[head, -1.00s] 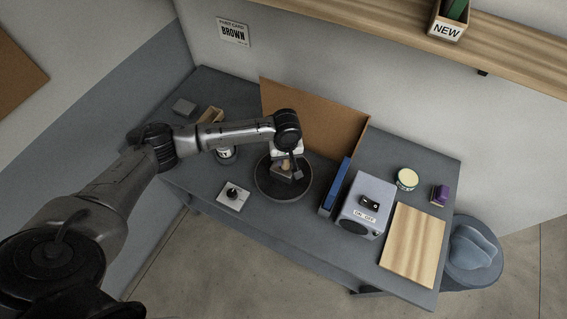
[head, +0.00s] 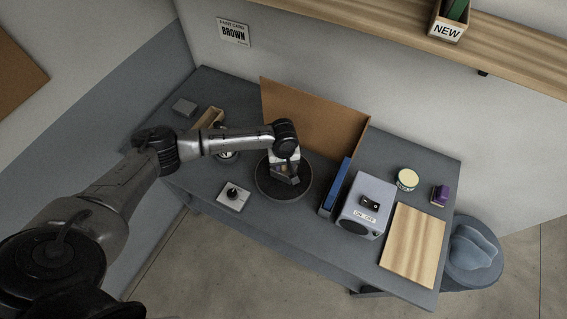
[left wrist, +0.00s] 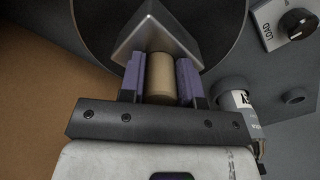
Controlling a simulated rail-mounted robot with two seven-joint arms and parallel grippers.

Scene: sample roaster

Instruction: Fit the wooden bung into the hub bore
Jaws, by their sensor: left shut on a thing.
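My left gripper (head: 284,168) is over the round dark pan (head: 304,190). In the left wrist view, the purple fingers of my left gripper (left wrist: 161,65) are shut on the wooden bung (left wrist: 160,84), a short tan cylinder. The bung's far end is against or just in front of a grey, wedge-shaped metal hub (left wrist: 150,32) in the pan. Whether they touch, and how far the bung is in the bore, I cannot tell; the bore is hidden. In the head view the hub (head: 291,179) shows just below the gripper. My right gripper is not in view.
A dial plate (head: 233,197) lies left of the pan. A brown panel (head: 320,121) stands behind it. A can (head: 407,179) stands behind the board.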

